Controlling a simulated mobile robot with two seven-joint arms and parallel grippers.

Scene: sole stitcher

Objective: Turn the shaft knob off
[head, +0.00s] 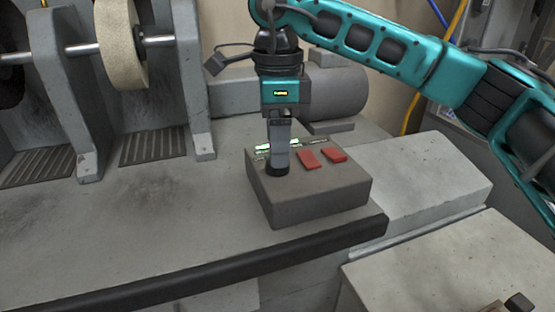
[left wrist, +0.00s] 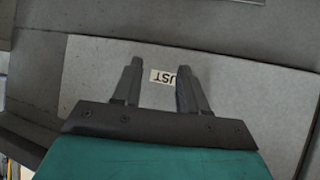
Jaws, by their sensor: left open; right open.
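A grey control box (head: 320,200) sits on the machine bench in the head view. A dark round piece (head: 277,170), which looks like the shaft knob, is on its top near the left front. My right gripper (head: 279,164) points straight down with its fingertips right at this piece and hides much of it. Its jaws are open; whether the fingers touch the knob I cannot tell. My left gripper (left wrist: 159,68) is open and empty in the left wrist view, over a grey surface with a label ending in "UST" (left wrist: 162,76). It is not seen in the head view.
Two red switches (head: 307,159) and a green-lit strip lie on the box top close to my right fingers. A grinding wheel (head: 122,40) on a shaft stands at the left. The bench (head: 150,220) in front is clear, with a dark front edge.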

